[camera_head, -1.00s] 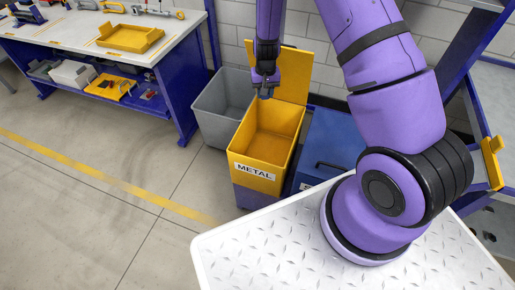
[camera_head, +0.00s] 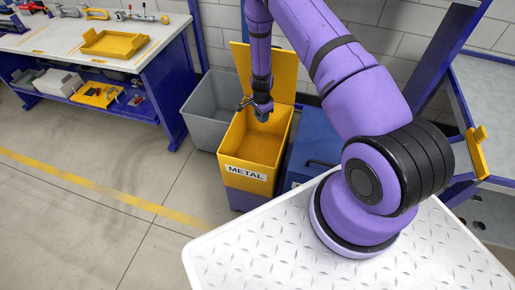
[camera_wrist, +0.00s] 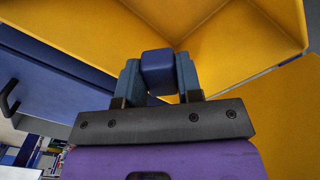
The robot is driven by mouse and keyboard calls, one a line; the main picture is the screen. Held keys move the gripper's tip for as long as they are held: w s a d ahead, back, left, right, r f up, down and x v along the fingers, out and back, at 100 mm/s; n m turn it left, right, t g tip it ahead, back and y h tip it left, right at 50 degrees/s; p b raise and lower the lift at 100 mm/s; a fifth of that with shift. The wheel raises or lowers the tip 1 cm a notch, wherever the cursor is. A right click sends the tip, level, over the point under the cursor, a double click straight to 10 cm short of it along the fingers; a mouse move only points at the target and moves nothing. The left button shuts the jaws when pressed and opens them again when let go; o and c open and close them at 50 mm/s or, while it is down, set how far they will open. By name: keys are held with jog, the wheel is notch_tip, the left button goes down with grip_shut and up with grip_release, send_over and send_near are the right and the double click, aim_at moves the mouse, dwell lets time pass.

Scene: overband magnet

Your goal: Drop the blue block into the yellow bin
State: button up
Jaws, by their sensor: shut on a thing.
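The yellow bin (camera_head: 231,157), labelled METAL, stands open on the floor with its yellow lid raised at the back. My gripper (camera_head: 262,113) hangs over the bin's opening in the head view. In the wrist view, my gripper (camera_wrist: 158,80) is shut on the blue block (camera_wrist: 158,68), which sits between both fingers. The yellow bin's inside walls (camera_wrist: 230,50) fill much of the wrist view behind the block. In the head view the block is too small and shaded to tell clearly.
A grey bin (camera_head: 203,108) stands left of the yellow bin, and a blue lidded bin (camera_head: 316,140) stands right of it. A workbench (camera_head: 120,62) with a yellow tray is at the left. The floor in front is clear.

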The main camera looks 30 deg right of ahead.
notch_tip(320, 180, down, 6)
jog(key=shift+r, duration=0.15)
dwell(0.4)
jog(key=o, duration=1)
jog(key=shift+r, duration=0.15)
notch_tip(320, 180, up, 10)
jog(key=shift+r, duration=0.25)
